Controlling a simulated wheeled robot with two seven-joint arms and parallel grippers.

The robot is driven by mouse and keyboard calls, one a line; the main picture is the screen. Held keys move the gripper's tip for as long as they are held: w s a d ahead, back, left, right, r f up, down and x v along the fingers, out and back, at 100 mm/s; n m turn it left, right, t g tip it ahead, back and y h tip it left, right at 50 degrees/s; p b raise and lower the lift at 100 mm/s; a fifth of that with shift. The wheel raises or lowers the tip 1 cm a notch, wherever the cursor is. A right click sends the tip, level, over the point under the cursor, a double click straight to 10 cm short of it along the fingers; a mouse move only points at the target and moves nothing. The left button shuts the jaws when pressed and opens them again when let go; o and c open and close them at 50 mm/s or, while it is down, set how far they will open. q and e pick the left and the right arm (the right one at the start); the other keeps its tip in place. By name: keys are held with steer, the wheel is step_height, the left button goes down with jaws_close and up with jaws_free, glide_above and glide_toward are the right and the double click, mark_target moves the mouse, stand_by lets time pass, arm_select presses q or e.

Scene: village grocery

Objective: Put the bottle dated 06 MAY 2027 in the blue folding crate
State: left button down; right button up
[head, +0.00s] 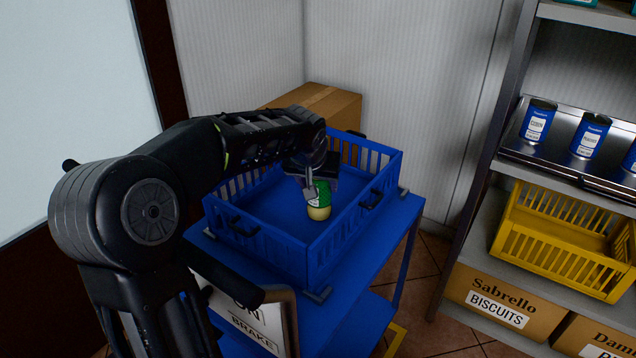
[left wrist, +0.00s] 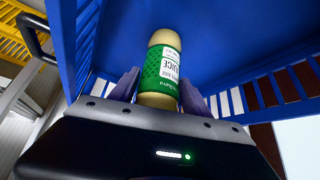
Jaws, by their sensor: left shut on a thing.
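The bottle (head: 319,211) has a green label and pale yellow ends. In the left wrist view the bottle (left wrist: 160,72) shows the word JUICE upside down; I cannot read a date on it. My left gripper (head: 310,190) is shut on the bottle, with a finger on each side of it. The bottle is inside the walls of the blue folding crate (head: 268,252), near its middle; I cannot tell whether it touches the crate floor. The crate's slatted wall (left wrist: 275,88) also shows in the left wrist view. My right gripper is out of view.
The crate stands on a blue cart (head: 375,262) with a brake sign (head: 262,325) at its front. A cardboard box (head: 325,103) is behind it. At the right, a shelf holds blue tins (head: 537,120), a yellow crate (head: 548,240) and biscuit boxes (head: 500,305). The crate floor around the bottle looks clear.

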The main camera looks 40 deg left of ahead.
arm_select(q)
steer(key=c, duration=0.5)
jaws_free()
steer(key=shift+f, duration=0.1)
steer(key=p+v, duration=0.1)
steer(key=v, duration=1.1)
stand_by(0.4)
